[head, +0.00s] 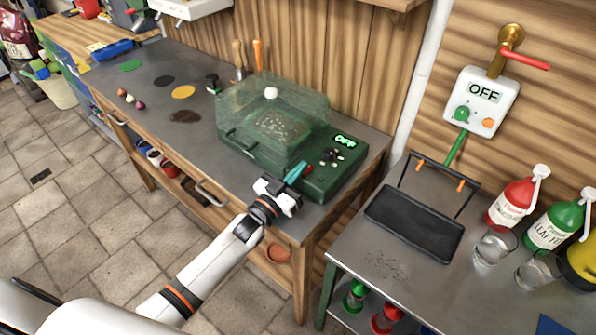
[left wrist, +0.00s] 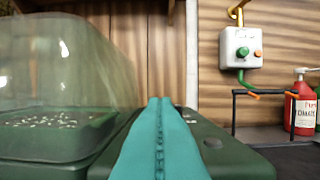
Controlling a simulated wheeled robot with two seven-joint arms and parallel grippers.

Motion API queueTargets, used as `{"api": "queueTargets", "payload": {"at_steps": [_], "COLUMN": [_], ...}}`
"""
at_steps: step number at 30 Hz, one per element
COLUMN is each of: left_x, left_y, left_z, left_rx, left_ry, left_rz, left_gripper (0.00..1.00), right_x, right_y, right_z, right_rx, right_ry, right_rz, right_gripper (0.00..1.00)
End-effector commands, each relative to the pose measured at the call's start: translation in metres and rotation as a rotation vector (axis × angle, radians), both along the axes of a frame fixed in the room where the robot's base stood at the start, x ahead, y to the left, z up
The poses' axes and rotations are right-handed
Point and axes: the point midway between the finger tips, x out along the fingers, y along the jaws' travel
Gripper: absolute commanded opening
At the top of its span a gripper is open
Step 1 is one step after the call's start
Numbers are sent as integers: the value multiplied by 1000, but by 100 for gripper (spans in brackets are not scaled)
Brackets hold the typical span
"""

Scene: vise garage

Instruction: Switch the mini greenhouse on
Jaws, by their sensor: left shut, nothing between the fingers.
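The mini greenhouse has a dark green base (head: 318,187) and a clear dome (head: 250,115) with a white knob on top. Its small display (head: 345,140) glows green and seems to read OFF. Several small light and dark controls (head: 331,157) sit below the display. My left gripper (head: 300,172) is shut and empty, its teal fingers at the front edge of the control panel. In the left wrist view the fingers (left wrist: 160,135) are pressed together over the green base, right of the dome (left wrist: 60,75); contact cannot be told. My right gripper is not in view.
A white wall box (head: 481,100) reading OFF has green and orange buttons. A black tray (head: 415,222), glasses and bottles (head: 515,198) stand on the right table. Left of the greenhouse, the workbench holds coloured discs (head: 183,92) and tools.

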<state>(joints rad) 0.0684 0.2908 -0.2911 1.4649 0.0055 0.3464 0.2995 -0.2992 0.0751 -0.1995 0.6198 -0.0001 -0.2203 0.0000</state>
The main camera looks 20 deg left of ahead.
Motion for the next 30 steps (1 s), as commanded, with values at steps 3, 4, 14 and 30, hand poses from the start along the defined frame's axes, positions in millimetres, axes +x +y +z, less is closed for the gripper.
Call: {"api": "queueTargets", "payload": {"at_steps": [3,4,14,30], "left_x": [-1,-1,-2,0], "left_y": [0,0,0,1], "left_z": [-7,-7,-9,-5], "left_rx": [0,0,0,-2], "left_ry": [0,0,-1,-5], "left_rz": [0,0,0,0], "left_gripper": [0,0,0,0], "right_x": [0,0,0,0], "right_y": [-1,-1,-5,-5], "right_z": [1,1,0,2], "right_rx": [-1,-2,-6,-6], "right_ry": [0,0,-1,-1], "right_rz": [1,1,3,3], "right_gripper": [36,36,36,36]}}
